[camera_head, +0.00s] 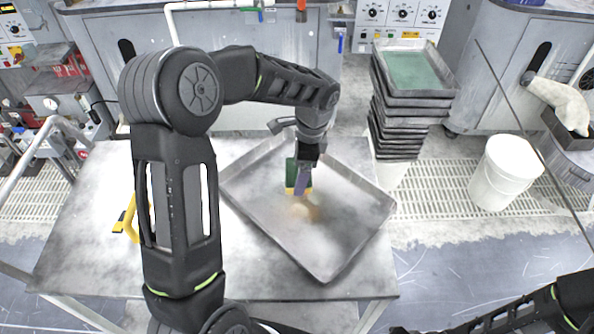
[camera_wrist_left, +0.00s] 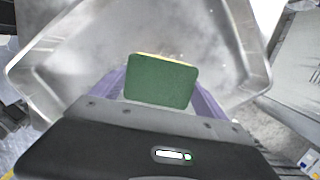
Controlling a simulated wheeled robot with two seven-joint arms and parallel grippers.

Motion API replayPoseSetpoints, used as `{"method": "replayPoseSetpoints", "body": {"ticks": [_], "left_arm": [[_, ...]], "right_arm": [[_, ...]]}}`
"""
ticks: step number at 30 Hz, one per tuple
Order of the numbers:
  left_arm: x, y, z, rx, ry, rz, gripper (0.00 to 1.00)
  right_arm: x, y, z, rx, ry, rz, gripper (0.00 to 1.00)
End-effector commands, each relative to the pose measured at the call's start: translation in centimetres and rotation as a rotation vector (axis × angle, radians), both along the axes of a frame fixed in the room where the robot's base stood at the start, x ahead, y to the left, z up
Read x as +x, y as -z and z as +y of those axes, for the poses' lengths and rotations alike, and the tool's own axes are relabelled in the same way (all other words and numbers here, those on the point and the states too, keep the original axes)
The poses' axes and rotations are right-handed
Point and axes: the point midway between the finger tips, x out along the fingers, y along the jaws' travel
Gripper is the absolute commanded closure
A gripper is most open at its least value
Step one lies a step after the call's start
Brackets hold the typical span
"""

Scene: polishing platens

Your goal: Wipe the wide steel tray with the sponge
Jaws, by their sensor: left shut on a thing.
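The wide steel tray (camera_head: 330,240) lies turned at an angle on the table, with its rim also showing in the left wrist view (camera_wrist_left: 40,90). A brown smudge (camera_head: 308,211) is on its floor near the middle. My left gripper (camera_head: 300,186) is over the tray and shut on the sponge (camera_head: 291,173), which is green with a yellow side. In the left wrist view the sponge (camera_wrist_left: 160,82) shows its green face between the purple fingers. The sponge is at or just above the tray floor beside the smudge; I cannot tell if it touches. My right gripper is not in view.
The grey table (camera_head: 90,230) has bare room left of the tray. A yellow-handled tool (camera_head: 130,218) lies there, partly behind my left arm. A tall stack of trays (camera_head: 408,100) stands behind at the right, and a white bucket (camera_head: 504,170) stands on the floor.

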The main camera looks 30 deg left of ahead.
Motion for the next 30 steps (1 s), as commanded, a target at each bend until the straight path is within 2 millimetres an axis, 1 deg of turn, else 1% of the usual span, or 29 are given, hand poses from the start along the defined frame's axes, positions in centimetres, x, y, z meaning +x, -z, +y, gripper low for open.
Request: {"method": "replayPoseSetpoints", "body": {"ticks": [1,3,9,30], "left_arm": [[0.1,-0.9,-0.2,0.0,0.001,-0.001,0.59],[0.1,-1.5,-0.4,-0.001,0.0,-0.003,0.59],[0.1,-2.9,-0.8,0.0,-0.002,-0.002,0.59],[0.1,-3.0,-0.8,0.0,-0.002,-0.002,0.59]], "right_arm": [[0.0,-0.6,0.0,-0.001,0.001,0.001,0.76],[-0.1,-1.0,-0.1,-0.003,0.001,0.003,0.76],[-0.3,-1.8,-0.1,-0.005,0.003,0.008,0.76],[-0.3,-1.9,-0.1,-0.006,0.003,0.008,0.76]]}}
